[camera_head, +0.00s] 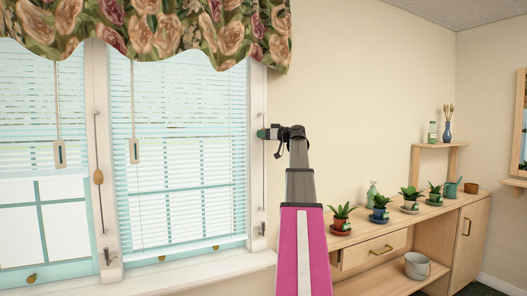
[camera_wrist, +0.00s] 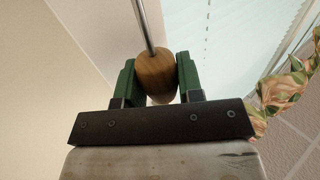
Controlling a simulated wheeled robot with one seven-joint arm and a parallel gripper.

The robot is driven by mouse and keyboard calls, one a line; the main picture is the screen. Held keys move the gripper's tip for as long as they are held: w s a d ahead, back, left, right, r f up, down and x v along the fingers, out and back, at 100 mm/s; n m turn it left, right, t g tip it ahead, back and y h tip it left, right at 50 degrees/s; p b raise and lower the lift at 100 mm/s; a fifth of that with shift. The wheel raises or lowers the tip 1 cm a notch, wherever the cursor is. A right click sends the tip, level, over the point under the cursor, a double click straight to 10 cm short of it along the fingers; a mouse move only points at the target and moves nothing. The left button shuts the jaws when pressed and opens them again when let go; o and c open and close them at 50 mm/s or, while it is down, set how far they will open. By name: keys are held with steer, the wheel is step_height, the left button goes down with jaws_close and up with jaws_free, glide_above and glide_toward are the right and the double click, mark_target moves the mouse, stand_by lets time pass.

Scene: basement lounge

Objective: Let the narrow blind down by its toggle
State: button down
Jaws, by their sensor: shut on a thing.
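My gripper (camera_head: 265,134) is at the right edge of the window frame in the head view. In the wrist view its green fingers are shut on a wooden toggle (camera_wrist: 156,72), one on each side. In the head view the gripper hides the toggle. The right-hand blind (camera_head: 180,170) hangs with its slats spread down the pane, its bottom rail (camera_head: 185,247) close above the sill. The left blind (camera_head: 28,120) is cut off by the picture edge and ends higher, with bare glass below.
A dark cleat (camera_head: 262,228) sits low on the right post. A floral valance (camera_head: 150,30) hangs above. Potted plants (camera_head: 380,208) stand on a cabinet (camera_head: 375,247) at right. Bare wall lies between.

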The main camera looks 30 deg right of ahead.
steer(key=shift+r, duration=1.75)
steer(key=c, duration=0.7)
jaws_free()
steer(key=shift+c, duration=0.2)
steer(key=shift+s+d, duration=0.2)
steer(key=shift+s, duration=0.1)
steer(key=v, duration=1)
